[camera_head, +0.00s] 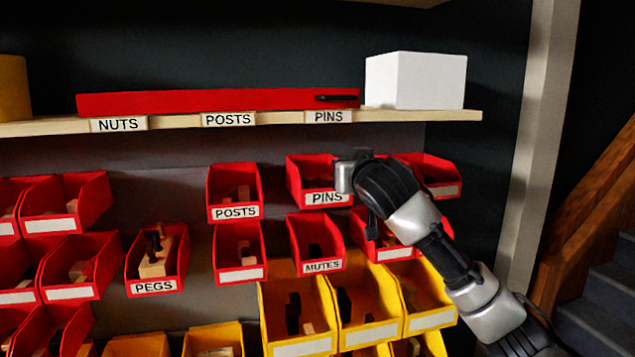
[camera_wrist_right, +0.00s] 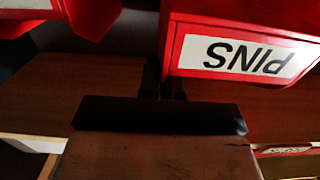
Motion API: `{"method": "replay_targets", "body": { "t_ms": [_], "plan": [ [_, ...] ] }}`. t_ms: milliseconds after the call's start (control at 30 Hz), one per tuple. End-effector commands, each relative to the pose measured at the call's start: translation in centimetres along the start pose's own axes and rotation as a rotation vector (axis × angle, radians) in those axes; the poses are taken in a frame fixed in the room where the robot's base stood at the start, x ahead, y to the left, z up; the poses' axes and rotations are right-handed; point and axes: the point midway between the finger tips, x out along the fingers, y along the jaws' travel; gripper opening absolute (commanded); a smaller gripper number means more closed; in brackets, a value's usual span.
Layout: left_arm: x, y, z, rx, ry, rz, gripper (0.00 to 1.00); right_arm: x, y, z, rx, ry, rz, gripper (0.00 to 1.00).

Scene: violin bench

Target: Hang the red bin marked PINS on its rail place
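The red bin marked PINS (camera_head: 309,178) is in the upper bin row in the head view, below the shelf label PINS (camera_head: 329,117). Its front label shows upside down in the right wrist view (camera_wrist_right: 185,70). My right gripper (camera_head: 345,178) is at the bin's front right corner. In the right wrist view its dark fingers (camera_wrist_right: 164,84) sit close together at the edge of the bin's wall and look shut on it. The bin's back and any contact with the rail are hidden. My left gripper is not in view.
The red POSTS bin (camera_head: 235,184) is to the left, the red MUTES bin (camera_head: 316,240) below. Another red bin (camera_head: 440,188) is to the right, behind my arm. Above, a wooden shelf (camera_head: 180,122) carries a long red case (camera_head: 215,101) and a white box (camera_head: 415,80).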

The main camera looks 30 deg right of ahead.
Motion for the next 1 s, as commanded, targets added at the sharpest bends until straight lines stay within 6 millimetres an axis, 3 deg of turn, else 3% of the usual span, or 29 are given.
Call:
{"method": "replay_targets", "body": {
  "t_ms": [1000],
  "plan": [
    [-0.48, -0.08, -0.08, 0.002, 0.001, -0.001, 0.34, 0.81, 0.03, -0.13, 0.002, 0.001, 0.001, 0.00]
  ]
}}
